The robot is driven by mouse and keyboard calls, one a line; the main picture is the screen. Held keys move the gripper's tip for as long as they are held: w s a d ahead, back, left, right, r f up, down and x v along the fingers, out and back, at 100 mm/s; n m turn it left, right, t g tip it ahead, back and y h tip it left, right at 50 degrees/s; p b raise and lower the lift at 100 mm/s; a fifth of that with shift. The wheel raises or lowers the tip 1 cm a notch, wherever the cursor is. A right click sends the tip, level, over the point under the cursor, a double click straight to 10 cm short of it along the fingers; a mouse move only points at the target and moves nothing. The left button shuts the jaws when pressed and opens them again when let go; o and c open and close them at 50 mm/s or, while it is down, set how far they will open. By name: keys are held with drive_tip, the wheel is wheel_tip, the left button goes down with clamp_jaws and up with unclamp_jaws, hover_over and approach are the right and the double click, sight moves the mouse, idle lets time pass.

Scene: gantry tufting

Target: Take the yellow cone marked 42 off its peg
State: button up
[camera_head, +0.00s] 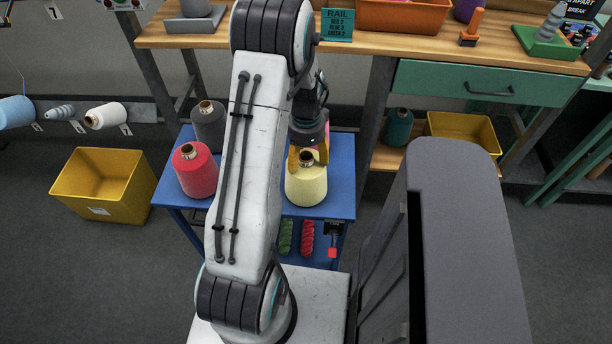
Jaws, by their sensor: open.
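A pale yellow cone (306,187) stands upright on the blue cart, to the right of my white arm. Its brown core tip shows at the top. No number can be read on it, and its peg is hidden. My gripper (308,160) points down over the cone. Its orange fingers are open, one on each side of the core tip. I cannot tell whether they touch the cone.
The blue cart (345,172) also carries a red cone (195,170) and a grey cone (208,125) left of my arm. A wooden workbench (350,45) stands behind. A yellow bin (103,187) is on the floor at left.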

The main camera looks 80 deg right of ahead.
drive_tip(key=shift+o, duration=0.2)
clamp_jaws()
idle(0.5)
drive_tip(key=shift+r, duration=0.15)
